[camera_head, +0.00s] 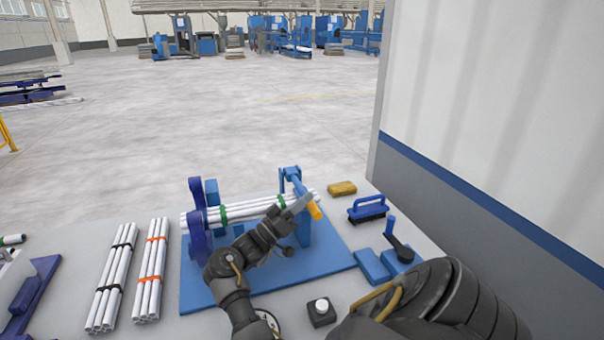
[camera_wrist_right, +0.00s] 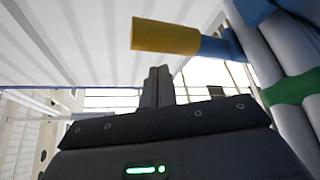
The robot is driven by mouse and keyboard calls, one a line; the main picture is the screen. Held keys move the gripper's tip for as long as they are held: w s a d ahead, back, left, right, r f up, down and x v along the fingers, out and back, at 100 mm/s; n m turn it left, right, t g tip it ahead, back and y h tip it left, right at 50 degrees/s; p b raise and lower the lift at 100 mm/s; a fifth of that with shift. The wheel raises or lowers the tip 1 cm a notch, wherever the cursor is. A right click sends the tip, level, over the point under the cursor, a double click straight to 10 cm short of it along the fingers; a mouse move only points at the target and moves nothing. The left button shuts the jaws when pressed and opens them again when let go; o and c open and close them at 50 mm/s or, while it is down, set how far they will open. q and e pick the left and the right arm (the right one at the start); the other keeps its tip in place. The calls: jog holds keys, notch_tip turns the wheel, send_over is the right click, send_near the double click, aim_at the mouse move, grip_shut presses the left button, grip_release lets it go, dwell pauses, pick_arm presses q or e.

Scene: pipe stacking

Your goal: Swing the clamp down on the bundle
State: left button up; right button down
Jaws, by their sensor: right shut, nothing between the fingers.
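A bundle of white pipes with green bands (camera_head: 243,209) lies in a blue fixture (camera_head: 340,262). It also shows at the right of the right wrist view (camera_wrist_right: 285,90). The clamp (camera_head: 297,184) is a blue arm at the fixture's right end, slanting down over the pipes to a yellow-orange handle (camera_head: 314,211). The handle also shows in the right wrist view (camera_wrist_right: 165,37), beyond the fingertips. My right gripper (camera_head: 301,204) is shut and empty, close to the handle and the bundle's right end. I cannot tell whether the clamp touches the pipes. My left gripper is out of view.
Two more pipe bundles, one black-banded (camera_head: 112,277) and one orange-banded (camera_head: 151,270), lie left of the fixture. A wall (camera_head: 480,120) stands at right.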

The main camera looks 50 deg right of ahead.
jog(key=shift+f, duration=0.1)
dwell(0.3)
jog(key=b+v, duration=0.3)
jog(key=v, duration=0.4)
jog(key=shift+a, duration=0.2)
dwell(0.4)
